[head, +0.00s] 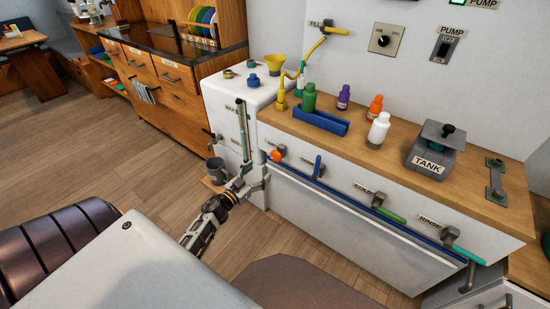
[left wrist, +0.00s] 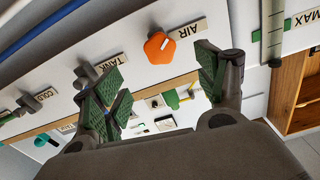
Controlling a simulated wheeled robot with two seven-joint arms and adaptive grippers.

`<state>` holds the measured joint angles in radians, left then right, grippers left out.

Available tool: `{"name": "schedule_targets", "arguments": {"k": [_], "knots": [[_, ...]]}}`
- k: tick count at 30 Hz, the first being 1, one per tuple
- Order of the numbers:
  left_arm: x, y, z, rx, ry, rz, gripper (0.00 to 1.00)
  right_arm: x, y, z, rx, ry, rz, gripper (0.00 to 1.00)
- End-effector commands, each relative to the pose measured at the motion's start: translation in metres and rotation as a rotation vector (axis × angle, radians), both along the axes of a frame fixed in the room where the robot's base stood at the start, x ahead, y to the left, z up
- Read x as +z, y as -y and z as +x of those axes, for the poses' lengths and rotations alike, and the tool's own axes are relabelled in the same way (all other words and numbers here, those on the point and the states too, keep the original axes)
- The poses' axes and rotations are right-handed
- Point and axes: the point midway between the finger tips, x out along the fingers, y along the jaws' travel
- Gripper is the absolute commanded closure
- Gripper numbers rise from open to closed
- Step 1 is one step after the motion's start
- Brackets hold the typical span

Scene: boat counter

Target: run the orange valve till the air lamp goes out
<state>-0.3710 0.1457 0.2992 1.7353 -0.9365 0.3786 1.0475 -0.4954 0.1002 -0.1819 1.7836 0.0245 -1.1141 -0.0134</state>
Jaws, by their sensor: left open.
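The orange valve (head: 275,156) is a knob at the left end of the white counter front. My left gripper (head: 262,178) is just in front of and below the valve in the head view. In the left wrist view my left gripper (left wrist: 162,78) is open and empty, its green-padded fingers on either side of the valve with gaps. I see no lamp marked air. My right gripper is not in view.
A blue-handled TANK valve (head: 317,167) is just right of the orange one, with COLD and RINSE valves further along. A blue rail (head: 350,203) runs below. A green lamp (head: 456,2) marked PUMP is lit on the wall. A grey mug (head: 216,170) stands left of the gripper.

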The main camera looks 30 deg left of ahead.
Motion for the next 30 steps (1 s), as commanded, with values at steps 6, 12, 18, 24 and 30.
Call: {"name": "schedule_targets", "arguments": {"k": [6,12,18,24,30], "knots": [[0.0,0.001,0.021,-0.001,0.002,0.001,0.27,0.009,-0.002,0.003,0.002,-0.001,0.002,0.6],[0.0,0.003,0.039,0.0,0.002,0.001,0.27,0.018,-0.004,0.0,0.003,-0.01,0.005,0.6],[0.0,0.004,0.057,0.0,0.002,0.001,0.27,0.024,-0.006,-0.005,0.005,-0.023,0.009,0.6],[0.0,0.006,0.074,0.0,0.002,0.001,0.27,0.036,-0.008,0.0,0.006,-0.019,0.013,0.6],[0.0,0.007,0.091,0.0,0.002,0.002,0.27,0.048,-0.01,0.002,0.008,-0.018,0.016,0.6]]}}
